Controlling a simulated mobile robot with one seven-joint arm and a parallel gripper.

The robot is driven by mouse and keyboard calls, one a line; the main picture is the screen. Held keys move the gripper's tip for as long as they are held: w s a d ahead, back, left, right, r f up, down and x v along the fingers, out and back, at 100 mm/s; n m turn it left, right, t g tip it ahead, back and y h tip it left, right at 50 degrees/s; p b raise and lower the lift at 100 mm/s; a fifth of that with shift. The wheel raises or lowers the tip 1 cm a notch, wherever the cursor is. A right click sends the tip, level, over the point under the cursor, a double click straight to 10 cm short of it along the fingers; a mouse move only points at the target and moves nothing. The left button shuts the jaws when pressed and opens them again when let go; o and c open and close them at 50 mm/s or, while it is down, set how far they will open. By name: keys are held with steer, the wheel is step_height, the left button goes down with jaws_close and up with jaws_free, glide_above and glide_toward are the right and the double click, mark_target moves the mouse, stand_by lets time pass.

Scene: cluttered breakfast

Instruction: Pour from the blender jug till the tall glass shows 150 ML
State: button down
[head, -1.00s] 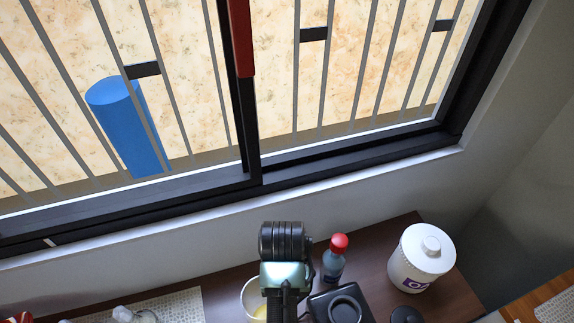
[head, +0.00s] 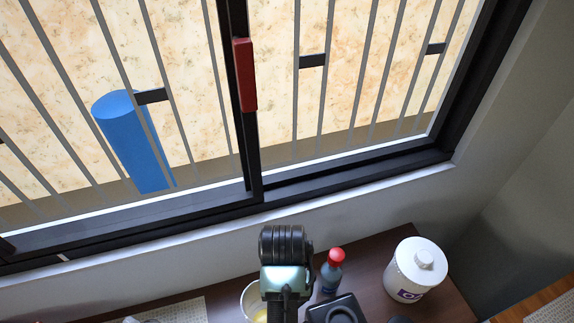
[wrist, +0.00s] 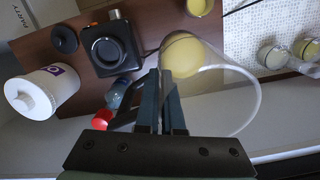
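The clear blender jug (wrist: 218,92), with yellow liquid in its bottom, is right beside my gripper (wrist: 160,82) in the wrist view. My fingers are close together at its side, seemingly on the handle, which they mostly hide. The jug is off the black blender base (wrist: 112,45). In the head view, its pale rim (head: 246,299) shows left of my gripper (head: 285,300). Small glasses (wrist: 271,54) stand at the right of the wrist view, and a yellow-filled vessel (wrist: 200,7) is cut by the top edge. I cannot tell which is the tall glass, and no markings are readable.
A red-capped bottle (head: 332,272) and a white lidded canister (head: 416,270) stand right of my gripper in the head view. A black round lid (wrist: 64,39) lies beside the base. The barred window and wall rise behind the table (head: 375,255).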

mark_target(254, 310)
step_height(254, 310, down, 6)
steer(key=b, duration=0.5)
steer(key=shift+r, duration=0.15)
steer(key=shift+w, duration=0.1)
steer(key=shift+r, duration=0.1)
